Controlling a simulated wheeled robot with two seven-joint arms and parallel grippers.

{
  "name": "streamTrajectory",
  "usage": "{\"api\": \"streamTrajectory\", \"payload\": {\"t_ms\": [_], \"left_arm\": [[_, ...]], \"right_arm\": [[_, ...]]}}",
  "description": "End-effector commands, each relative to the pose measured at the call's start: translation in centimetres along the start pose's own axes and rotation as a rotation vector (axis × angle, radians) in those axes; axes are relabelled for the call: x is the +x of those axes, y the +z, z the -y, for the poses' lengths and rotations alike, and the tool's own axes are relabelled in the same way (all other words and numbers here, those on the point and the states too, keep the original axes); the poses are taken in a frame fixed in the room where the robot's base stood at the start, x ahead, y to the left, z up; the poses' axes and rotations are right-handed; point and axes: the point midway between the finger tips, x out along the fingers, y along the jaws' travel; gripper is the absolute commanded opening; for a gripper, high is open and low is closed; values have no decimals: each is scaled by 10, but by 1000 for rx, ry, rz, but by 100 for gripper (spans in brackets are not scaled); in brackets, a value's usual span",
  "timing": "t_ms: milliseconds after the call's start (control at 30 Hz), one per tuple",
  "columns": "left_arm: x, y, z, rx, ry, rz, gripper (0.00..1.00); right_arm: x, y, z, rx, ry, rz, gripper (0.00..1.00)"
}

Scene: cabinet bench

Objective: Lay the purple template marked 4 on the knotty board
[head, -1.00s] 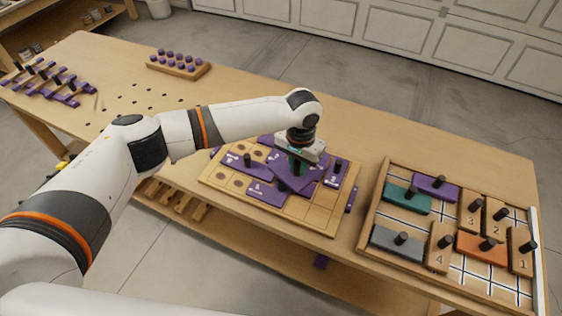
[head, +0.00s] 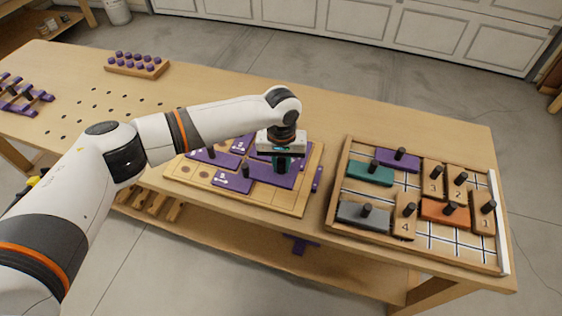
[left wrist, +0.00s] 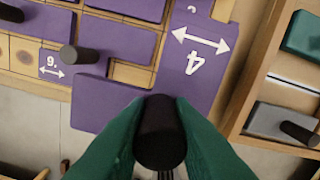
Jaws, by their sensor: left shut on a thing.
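The purple template marked 4 (head: 270,176) is in my left gripper (head: 281,163), which is shut on its black knob (left wrist: 160,130). In the left wrist view the white 4 and its double arrow show on the template (left wrist: 187,75). The template is over the right part of the knotty board (head: 289,206), roughly square to it. I cannot tell whether it touches the board. Other purple templates lie on the board, one with a black knob (left wrist: 80,58) beside the held one. My gripper and arm hide part of the board. My right gripper is not in view.
A framed tray (head: 335,215) of knobbed wooden, orange, grey, teal and purple blocks stands to the right. A narrow purple piece (head: 317,179) is at the board's right side. A rack of purple pegs (head: 137,64) is at the back left. Bench behind the board is clear.

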Motion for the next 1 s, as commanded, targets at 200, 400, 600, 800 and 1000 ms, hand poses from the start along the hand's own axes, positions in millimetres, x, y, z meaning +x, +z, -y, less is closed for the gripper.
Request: {"api": "streamTrajectory", "payload": {"t_ms": [200,400,600,800,1000], "left_arm": [[0,0,0,0,0,0,0],[15,0,0,-1,-1,-2,0],[39,-1,0,0,-1,-3,0],[59,0,1,0,-1,-2,0],[70,0,0,0,-1,0,0]], "right_arm": [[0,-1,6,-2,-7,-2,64],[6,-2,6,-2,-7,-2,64],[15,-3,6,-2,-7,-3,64],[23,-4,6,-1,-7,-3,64],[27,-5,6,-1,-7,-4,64]]}}
